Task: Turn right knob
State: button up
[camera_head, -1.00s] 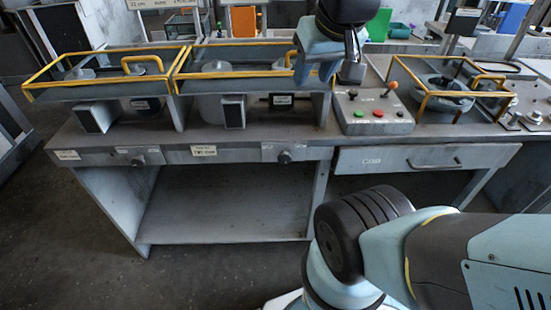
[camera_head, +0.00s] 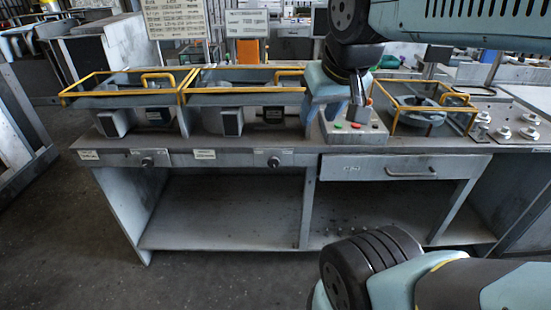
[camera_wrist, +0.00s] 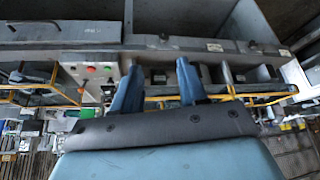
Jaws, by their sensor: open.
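Two small dark knobs sit on the grey front panel of the bench. The right knob (camera_head: 273,162) is left of the drawer, and the left knob (camera_head: 147,162) is farther left. My gripper (camera_head: 311,112) is above the bench, up and slightly right of the right knob, and apart from it. In the wrist view, my gripper's (camera_wrist: 158,66) two blue fingers are spread with nothing between them. The right knob shows small in the wrist view (camera_wrist: 163,38), beyond the gap between the fingertips.
A control box (camera_head: 352,130) with coloured buttons stands right of my gripper. Yellow-railed frames (camera_head: 240,89) stand on the bench to the left, another (camera_head: 470,106) to the right. The drawer (camera_head: 400,168) has a protruding handle. The floor before the bench is clear.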

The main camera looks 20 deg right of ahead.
jog(key=shift+s, duration=0.1)
jog(key=shift+o, duration=2.7)
jog(key=w+f+m, duration=0.1)
jog(key=w+f, duration=0.2)
jog(key=w, duration=0.3)
jog(key=w+f+m+g, duration=0.1)
jog(key=w+f, duration=0.3)
jog(key=w, duration=0.2)
jog(key=shift+w+d, duration=0.35)
jog(key=m+h, duration=0.1)
jog(key=h, duration=0.1)
send_near(273, 160)
jog(key=shift+g, duration=0.3)
jog(key=shift+w+x, duration=0.15)
jog(key=shift+x, duration=2.4)
jog(key=shift+w+x, duration=0.15)
jog(key=shift+x, duration=2.35)
jog(key=shift+r, duration=0.1)
jog(key=shift+c, duration=0.5)
jog(key=c, duration=1)
